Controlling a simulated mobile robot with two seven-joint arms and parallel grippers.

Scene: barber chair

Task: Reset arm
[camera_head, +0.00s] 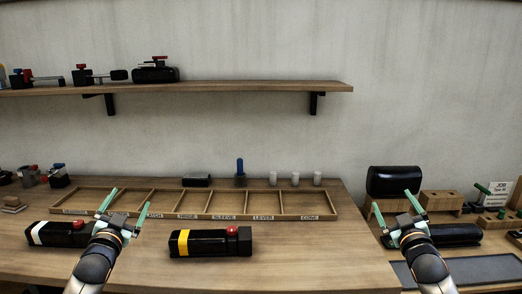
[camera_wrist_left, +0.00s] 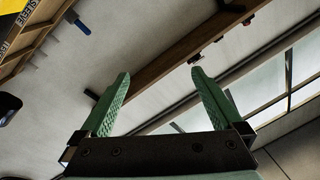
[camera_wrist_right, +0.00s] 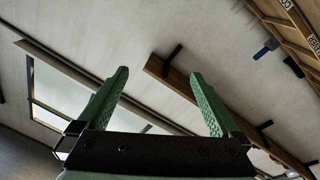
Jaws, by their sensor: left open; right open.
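My left gripper (camera_head: 124,208) is open and empty, above the left part of the workbench in front of the tray. Its green fingers (camera_wrist_left: 160,90) stand apart with nothing between them in the left wrist view. My right gripper (camera_head: 403,208) is open and empty, in front of the black armrest pad area at the right. Its green fingers also show spread and empty in the right wrist view (camera_wrist_right: 158,90). Both arms reach up from the bottom edge of the head view.
A compartment tray (camera_head: 195,217) with labels lies on the bench. A yellow-banded black block (camera_head: 207,243) and a white-banded one (camera_head: 55,234) lie in front. A black cushion (camera_head: 393,181) stands at right. A wall shelf (camera_head: 250,87) holds black parts.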

